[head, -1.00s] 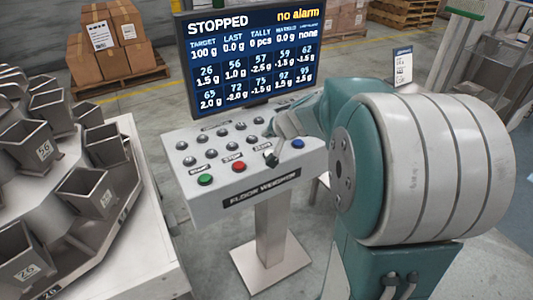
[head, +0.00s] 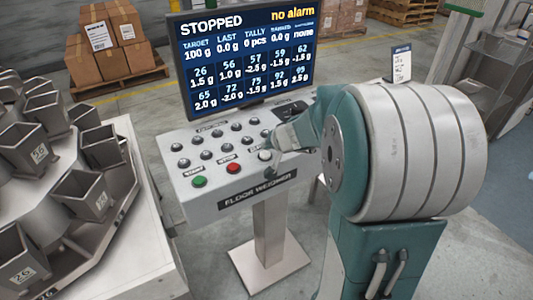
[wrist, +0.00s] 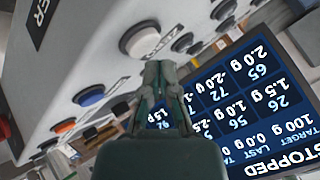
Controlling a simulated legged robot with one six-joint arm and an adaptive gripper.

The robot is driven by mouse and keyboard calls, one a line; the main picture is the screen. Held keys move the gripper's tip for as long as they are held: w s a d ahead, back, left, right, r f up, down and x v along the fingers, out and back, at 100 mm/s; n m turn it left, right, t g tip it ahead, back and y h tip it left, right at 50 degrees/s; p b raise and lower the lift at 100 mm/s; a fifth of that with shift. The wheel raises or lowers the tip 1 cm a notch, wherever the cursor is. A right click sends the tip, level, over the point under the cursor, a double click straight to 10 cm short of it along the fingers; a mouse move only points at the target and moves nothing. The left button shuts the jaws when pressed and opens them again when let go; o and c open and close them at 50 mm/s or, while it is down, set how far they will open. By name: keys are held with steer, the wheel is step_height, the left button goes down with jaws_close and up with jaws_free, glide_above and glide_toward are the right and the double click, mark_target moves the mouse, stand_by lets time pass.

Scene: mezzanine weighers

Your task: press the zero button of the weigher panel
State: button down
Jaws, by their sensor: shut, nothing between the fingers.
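The weigher panel (head: 196,208) is a white sloped console with several small metal knobs. Along its front edge are a green button (head: 199,182), a red button (head: 233,168) and a white button (head: 264,155). Their labels are too small to read surely. In the wrist view the white button (wrist: 139,39) is large and close, with a blue button (wrist: 89,96) and an orange button (wrist: 55,127) beyond. My gripper (head: 273,146) is shut and empty over the panel beside the white button. In the wrist view its fingertips (wrist: 160,70) are just below that button; contact cannot be told.
The display (head: 245,62) behind the panel reads STOPPED and no alarm. A weigher with several metal buckets (head: 82,193) stands close on the left. Boxes on a pallet (head: 107,45) are at the back left. Open floor lies behind the panel.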

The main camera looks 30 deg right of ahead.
steer(key=shift+a, duration=0.45)
steer(key=shift+d, duration=0.3)
steer(key=shift+a+f, duration=0.3)
steer(key=shift+d+f, duration=0.1)
steer(key=shift+f, duration=0.35)
stand_by(0.8)
steer(key=shift+d+r, duration=0.1)
steer(key=shift+r, duration=0.75)
steer(key=shift+r, duration=0.15)
